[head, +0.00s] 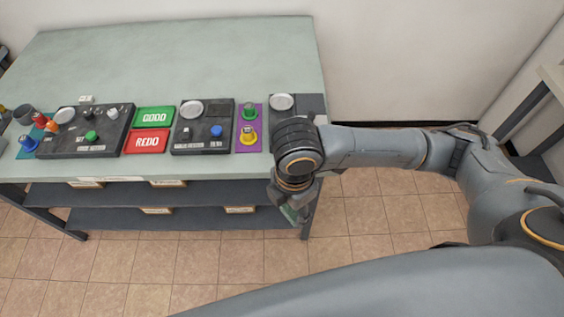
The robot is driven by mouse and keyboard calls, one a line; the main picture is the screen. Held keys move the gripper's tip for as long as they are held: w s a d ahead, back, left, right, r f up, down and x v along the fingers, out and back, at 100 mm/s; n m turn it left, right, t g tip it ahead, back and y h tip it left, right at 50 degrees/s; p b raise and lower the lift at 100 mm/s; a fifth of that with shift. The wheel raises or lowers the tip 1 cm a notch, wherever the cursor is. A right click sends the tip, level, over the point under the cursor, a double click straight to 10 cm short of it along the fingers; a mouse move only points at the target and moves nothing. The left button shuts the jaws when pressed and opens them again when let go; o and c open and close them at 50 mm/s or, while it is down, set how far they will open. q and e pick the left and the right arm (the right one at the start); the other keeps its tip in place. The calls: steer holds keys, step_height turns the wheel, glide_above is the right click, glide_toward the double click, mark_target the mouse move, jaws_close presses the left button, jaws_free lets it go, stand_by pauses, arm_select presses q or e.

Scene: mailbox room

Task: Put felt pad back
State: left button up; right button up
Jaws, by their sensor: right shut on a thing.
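My right gripper (293,207) points down just beyond the front right corner of the table, in front of its edge. It is shut on a small dark green piece (290,214), which may be the felt pad. The gripper hides most of it, so I cannot tell its full shape. My left gripper is not in view.
The pale green table (190,50) carries a green GOOD tray (154,117), a red REDO tray (146,141), and dark boards (190,140) with round metal dishes. Colored stamp-like pieces stand on a purple mat (239,145). The table's rear is clear. Dark shelves (190,194) lie below.

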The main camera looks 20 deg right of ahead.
steer(key=n, duration=0.3)
steer(key=shift+s+a+f+b, duration=0.1)
steer(key=shift+a+b, duration=0.2)
steer(key=shift+a, duration=0.1)
steer(key=shift+s+a+n, duration=0.15)
steer(key=shift+a+n, duration=0.1)
steer(key=shift+n, duration=0.95)
steer(key=n, duration=0.2)
steer(key=n+b, duration=0.1)
steer(key=shift+s+a+n, duration=0.2)
steer(key=shift+a+n, duration=0.15)
steer(key=shift+n, duration=0.05)
steer(key=shift+s+r+n, duration=0.15)
steer(key=shift+r+n, duration=0.1)
steer(key=shift+n, duration=0.65)
